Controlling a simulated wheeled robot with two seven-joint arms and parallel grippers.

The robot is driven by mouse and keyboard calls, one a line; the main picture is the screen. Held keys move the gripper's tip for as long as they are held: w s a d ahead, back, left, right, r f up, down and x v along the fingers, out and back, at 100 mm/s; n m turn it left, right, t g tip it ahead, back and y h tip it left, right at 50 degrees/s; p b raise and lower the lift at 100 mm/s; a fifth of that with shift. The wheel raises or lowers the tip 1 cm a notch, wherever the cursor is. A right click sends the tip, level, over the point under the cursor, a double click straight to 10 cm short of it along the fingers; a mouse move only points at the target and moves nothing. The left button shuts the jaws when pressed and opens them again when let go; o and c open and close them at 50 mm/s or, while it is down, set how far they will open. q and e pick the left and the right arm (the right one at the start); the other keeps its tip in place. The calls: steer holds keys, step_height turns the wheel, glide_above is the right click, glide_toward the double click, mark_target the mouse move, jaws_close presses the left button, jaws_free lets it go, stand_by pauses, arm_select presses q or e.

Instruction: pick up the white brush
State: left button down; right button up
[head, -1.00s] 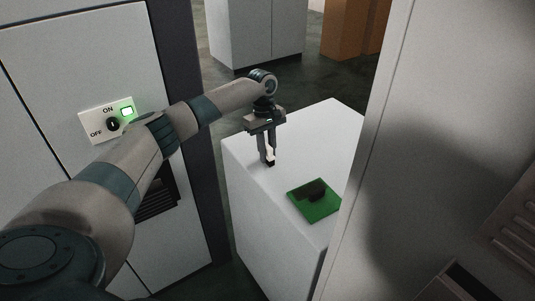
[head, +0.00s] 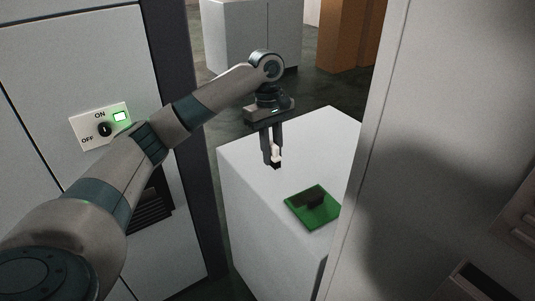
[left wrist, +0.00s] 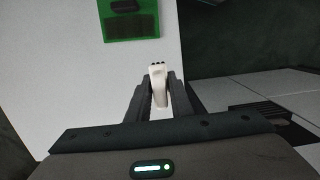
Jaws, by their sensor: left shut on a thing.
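The white brush (head: 275,153) has a white handle and a dark lower end in the head view. My left gripper (head: 272,157) is shut on it and holds it upright, dark end down, seemingly just above the white block's top (head: 247,160). In the left wrist view the white brush (left wrist: 158,88) stands between the two fingers of my left gripper (left wrist: 160,92), with small dark tips at its far end. My right gripper is not in view.
A green board (head: 312,208) with a dark block on it lies on the white block's top, to the right. A white panel with an ON/OFF switch (head: 103,129) stands at the left. A large pale wall (head: 430,120) closes off the right side.

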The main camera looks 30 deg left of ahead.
mark_target(275, 160)
arm_select(q)
steer(key=shift+s+d+r, duration=0.95)
steer(key=shift+s+d, duration=0.1)
steer(key=shift+d, duration=0.1)
steer(key=c, duration=2.1)
jaws_free()
steer(key=c, duration=0.4)
